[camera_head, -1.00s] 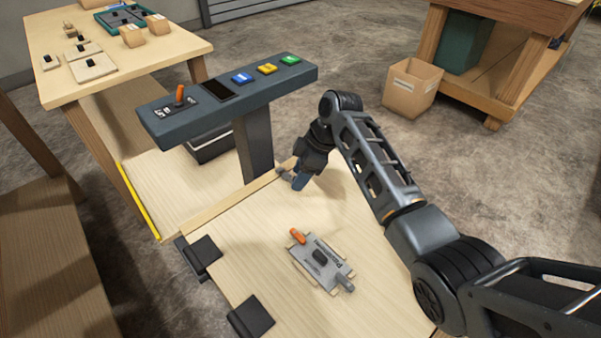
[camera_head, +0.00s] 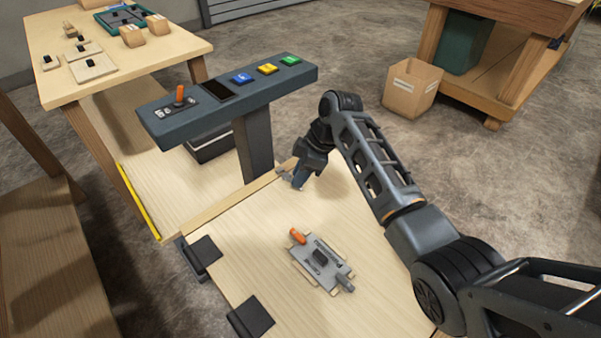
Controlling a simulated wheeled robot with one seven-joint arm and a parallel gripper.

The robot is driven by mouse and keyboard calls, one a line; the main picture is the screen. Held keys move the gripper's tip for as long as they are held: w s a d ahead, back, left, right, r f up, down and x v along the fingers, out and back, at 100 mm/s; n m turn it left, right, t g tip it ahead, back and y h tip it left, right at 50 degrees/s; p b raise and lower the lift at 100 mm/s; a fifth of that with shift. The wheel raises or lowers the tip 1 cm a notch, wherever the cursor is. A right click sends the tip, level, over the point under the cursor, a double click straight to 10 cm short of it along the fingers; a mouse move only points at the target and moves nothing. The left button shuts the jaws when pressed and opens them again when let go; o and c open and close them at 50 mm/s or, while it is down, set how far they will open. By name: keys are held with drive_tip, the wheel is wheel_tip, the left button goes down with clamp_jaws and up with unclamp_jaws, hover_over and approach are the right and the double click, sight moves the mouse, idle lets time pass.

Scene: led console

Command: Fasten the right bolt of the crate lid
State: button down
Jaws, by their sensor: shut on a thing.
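The crate lid (camera_head: 235,235) is a broad pale wooden board that lies flat in the lower middle. My gripper (camera_head: 294,180) is low over its far edge, just right of the console post. It is shut on a small grey part (camera_head: 284,173) at that edge, which looks like a bolt. The fingers and wrist hide much of it, so I cannot tell how far it is slid. A grey plate with an orange-tipped rod (camera_head: 320,262) lies on the lid, apart from my gripper.
The console (camera_head: 230,97), with an orange lever and colored buttons, stands just behind my gripper. Two black brackets (camera_head: 204,252) (camera_head: 250,317) sit at the lid's left edge. A workbench (camera_head: 60,50) is at the upper left. A cardboard box (camera_head: 411,90) stands on the floor.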

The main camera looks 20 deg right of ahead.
drive_tip(key=shift+w+a+f+b, duration=0.1)
drive_tip(key=shift+w+a+b, duration=0.05)
drive_tip(key=shift+w+b, duration=0.3)
drive_tip(key=shift+w+a+f+b, duration=0.15)
drive_tip(key=shift+w+b, duration=0.1)
drive_tip(key=shift+w, duration=0.25)
drive_tip(key=shift+w+a+r, duration=0.1)
drive_tip(key=shift+w+a, duration=0.05)
drive_tip(key=shift+w, duration=0.2)
drive_tip(key=shift+w+r, duration=0.1)
drive_tip(key=shift+r, duration=0.1)
drive_tip(key=c, duration=1)
unclamp_jaws()
drive_tip(key=shift+o, duration=0.2)
drive_tip(key=v, duration=0.7)
drive_tip(key=shift+r, duration=0.3)
